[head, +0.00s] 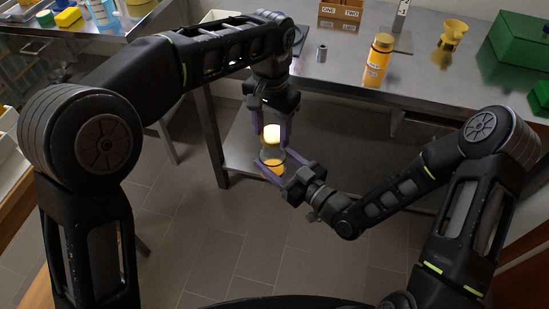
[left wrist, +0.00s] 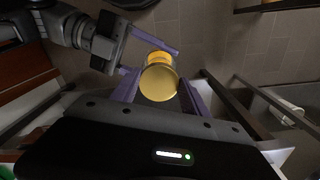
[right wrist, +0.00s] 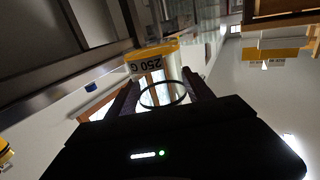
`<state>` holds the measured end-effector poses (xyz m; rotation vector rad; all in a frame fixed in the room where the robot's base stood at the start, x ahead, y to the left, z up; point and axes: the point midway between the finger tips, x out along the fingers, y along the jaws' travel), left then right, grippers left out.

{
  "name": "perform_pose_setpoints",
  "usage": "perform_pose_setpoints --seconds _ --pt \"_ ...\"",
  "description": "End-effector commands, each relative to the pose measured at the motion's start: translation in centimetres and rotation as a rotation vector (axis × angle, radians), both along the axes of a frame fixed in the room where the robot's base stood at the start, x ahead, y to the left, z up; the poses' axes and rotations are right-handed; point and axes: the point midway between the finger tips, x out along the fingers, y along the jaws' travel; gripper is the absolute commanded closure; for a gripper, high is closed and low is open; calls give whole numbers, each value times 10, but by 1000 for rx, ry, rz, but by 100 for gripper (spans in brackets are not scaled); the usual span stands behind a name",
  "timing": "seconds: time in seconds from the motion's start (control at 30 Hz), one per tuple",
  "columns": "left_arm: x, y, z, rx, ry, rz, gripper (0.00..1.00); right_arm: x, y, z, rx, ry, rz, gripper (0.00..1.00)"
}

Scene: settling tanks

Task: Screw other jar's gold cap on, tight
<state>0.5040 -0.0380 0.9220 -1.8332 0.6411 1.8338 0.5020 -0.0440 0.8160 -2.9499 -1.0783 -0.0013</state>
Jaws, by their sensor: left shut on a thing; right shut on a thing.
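My left gripper (head: 272,130) points down, its purple fingers shut on a gold cap (head: 272,134), which also shows in the left wrist view (left wrist: 158,83). Directly below is a clear jar (head: 272,156) with yellow-orange contents. My right gripper (head: 273,168) is shut on this jar from the lower right. In the right wrist view the jar (right wrist: 152,58) shows a "250 G" label, upside down. The cap and jar line up; I cannot tell whether the thread is engaged. Another yellow jar (head: 378,60) with its gold cap on stands upright on the steel table.
The steel table (head: 335,85) lies behind my grippers, with a lower shelf. On it are a small grey cylinder (head: 321,53), a yellow funnel (head: 453,33), a green case (head: 522,40) and a cardboard box (head: 340,13) marked ONE and TWO. The floor in front is clear.

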Motion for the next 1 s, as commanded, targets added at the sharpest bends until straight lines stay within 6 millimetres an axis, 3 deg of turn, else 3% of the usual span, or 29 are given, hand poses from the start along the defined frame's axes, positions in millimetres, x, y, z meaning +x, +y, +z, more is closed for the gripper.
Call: perform_pose_setpoints --seconds 0.23,1.0 --pt "0 0 -14 1 1 0 84 0 0 1 1 -1 0 100" --pt "-1 1 -13 0 -1 0 84 0 0 1 1 -1 0 100"
